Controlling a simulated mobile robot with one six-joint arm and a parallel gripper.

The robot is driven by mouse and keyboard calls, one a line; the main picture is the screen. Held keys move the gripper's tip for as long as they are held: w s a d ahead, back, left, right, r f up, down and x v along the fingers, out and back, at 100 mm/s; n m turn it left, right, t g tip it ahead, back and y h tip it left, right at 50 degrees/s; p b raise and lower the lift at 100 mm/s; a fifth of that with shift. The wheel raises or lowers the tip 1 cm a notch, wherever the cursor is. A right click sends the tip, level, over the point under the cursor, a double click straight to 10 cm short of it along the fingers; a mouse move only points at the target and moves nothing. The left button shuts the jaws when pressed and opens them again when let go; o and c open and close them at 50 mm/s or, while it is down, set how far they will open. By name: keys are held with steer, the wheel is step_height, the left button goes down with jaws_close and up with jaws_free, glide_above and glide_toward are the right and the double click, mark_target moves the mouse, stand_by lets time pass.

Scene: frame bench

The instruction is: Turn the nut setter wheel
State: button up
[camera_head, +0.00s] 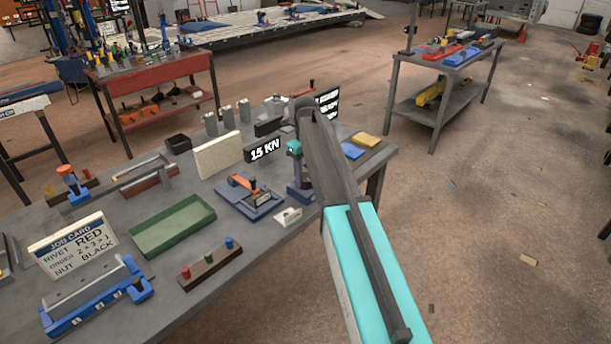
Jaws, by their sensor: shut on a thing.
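My gripper (299,178) hangs below my dark forearm and a small teal wrist part, over the back right part of the workbench. It points down at the nut setter (301,194), whose blue base shows under it. My gripper is shut on the nut setter wheel, which is largely hidden behind the fingers and my arm. The fingers are too small and dark to show the exact grip or how far the wheel has turned.
The grey workbench (235,265) carries a blue-and-orange tool (248,195), a "15 KN" display (264,149), a green tray (172,226), a job card (73,245), a brown block with coloured pegs (210,264) and a blue fixture (95,298). Yellow (366,140) and blue (352,151) pads lie right.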

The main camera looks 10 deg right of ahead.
mark_target(306, 177)
steer(key=shift+m, duration=1.2)
steer(key=shift+s, duration=0.1)
steer(key=o, duration=1.1)
steer(key=shift+c, duration=0.2)
steer(key=shift+r, duration=0.15)
step_height(306, 177, up, 14)
steer(key=b, duration=0.3)
steer(key=shift+f, duration=0.2)
